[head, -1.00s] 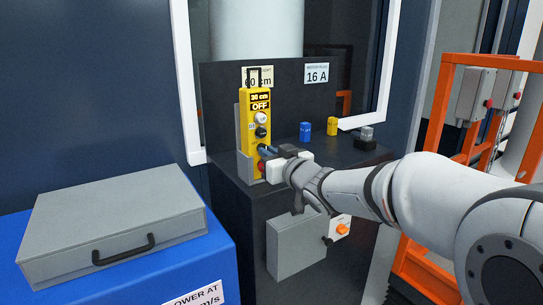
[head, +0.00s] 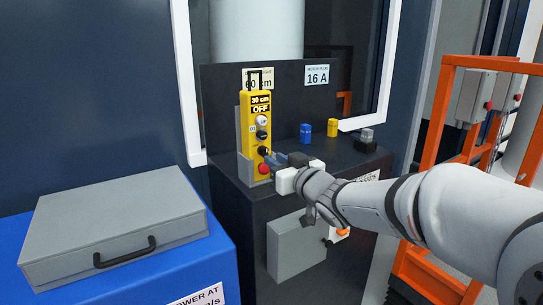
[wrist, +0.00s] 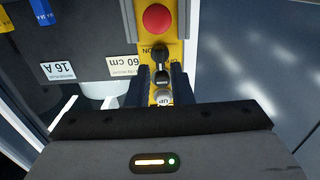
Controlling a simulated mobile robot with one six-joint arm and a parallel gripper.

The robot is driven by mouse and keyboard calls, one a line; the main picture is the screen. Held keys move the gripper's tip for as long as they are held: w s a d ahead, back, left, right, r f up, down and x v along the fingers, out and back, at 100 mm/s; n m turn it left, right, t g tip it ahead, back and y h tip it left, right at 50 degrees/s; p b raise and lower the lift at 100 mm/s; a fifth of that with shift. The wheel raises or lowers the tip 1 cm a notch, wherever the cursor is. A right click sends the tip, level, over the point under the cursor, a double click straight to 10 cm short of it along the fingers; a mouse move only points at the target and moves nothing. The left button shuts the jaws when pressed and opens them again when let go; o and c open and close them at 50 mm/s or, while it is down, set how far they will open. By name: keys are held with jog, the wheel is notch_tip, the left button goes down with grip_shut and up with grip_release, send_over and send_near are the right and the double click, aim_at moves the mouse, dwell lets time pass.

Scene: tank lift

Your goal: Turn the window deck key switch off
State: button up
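The yellow pendant (head: 259,115) stands upright in a grey holder on the dark cabinet. The black key switch (head: 263,151) sits just above the red button (head: 264,169). In the wrist view the pendant is upside down, with the key switch (wrist: 161,52) below the red button (wrist: 157,19) and an "ON" label beside it. My gripper (head: 276,158) is open, its fingers to the right of the pendant. In the wrist view the fingers (wrist: 161,84) are apart, with nothing seen gripped between them.
Blue (head: 305,132) and yellow (head: 332,127) plugs stand on the cabinet top, beside a grey-and-black one (head: 366,139). A grey case (head: 115,222) lies on the blue box at left. An orange frame (head: 437,120) stands at right.

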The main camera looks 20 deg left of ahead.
jog(key=v, duration=0.4)
jog(key=s+d+r+m+h+p, duration=0.1)
jog(key=d+r+m+h+p, duration=0.15)
jog(key=d+h+p, duration=0.65)
jog(key=s+d+r+m+h+p, duration=0.2)
jog(key=d+m+h+p, duration=0.3)
jog(key=d, duration=0.8)
jog(key=s+d+r+m+g+p, duration=0.1)
jog(key=s+d+g+p, duration=0.3)
jog(key=s, duration=0.6)
jog(key=s+d+r+m+g+p, duration=0.1)
jog(key=s+d+g+p, duration=0.3)
jog(key=s+p, duration=0.3)
jog(key=s+g, duration=0.1)
jog(key=s, duration=0.1)
jog(key=shift+s+d, duration=0.25)
jog(key=shift+s, duration=0.15)
